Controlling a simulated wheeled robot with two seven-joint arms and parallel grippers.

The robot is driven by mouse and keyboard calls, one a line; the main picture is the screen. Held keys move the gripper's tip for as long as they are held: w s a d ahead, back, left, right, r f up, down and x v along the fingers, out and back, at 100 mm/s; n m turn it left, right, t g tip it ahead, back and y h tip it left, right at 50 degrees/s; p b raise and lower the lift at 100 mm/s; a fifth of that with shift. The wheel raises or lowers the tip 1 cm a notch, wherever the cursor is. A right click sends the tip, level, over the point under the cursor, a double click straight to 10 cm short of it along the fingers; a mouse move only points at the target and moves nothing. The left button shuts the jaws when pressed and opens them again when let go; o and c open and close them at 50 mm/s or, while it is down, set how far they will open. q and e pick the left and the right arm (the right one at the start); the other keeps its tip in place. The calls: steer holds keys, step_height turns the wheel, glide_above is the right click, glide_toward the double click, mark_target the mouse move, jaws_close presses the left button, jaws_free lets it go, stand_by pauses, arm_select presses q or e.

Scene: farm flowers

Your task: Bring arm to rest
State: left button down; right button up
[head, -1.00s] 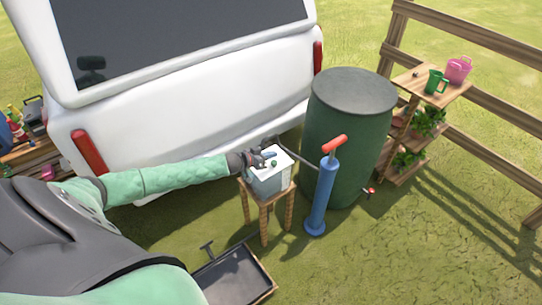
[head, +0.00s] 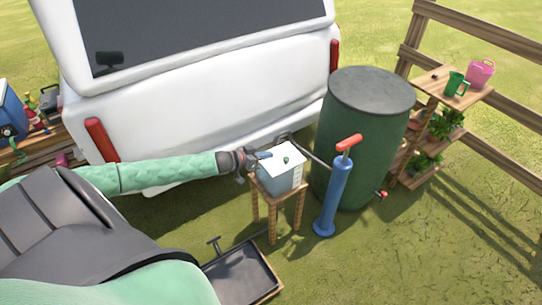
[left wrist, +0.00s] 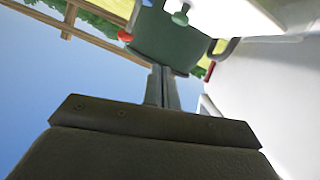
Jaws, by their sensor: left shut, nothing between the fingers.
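My left gripper (head: 259,156) is at the end of the outstretched left arm, at the left edge of a small box (head: 281,177) on a wooden stool (head: 278,207). In the left wrist view its two fingers (left wrist: 162,86) are together with nothing between them. The box is grey-blue with a white top and a small green knob (head: 286,159). The knob also shows in the left wrist view (left wrist: 180,16). I cannot tell whether the gripper touches the box. My right gripper is not in view.
A white vehicle (head: 200,100) stands behind my arm. A green barrel (head: 362,140) and a blue pump (head: 334,195) with a red handle are right of the stool. A dark tray (head: 240,275) lies on the grass in front. A plant shelf (head: 425,150) stands by the fence.

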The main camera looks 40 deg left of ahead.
arm_select(q)
steer(key=shift+s+a+r, duration=0.15)
steer(key=shift+s+a, duration=0.05)
steer(key=shift+s, duration=0.2)
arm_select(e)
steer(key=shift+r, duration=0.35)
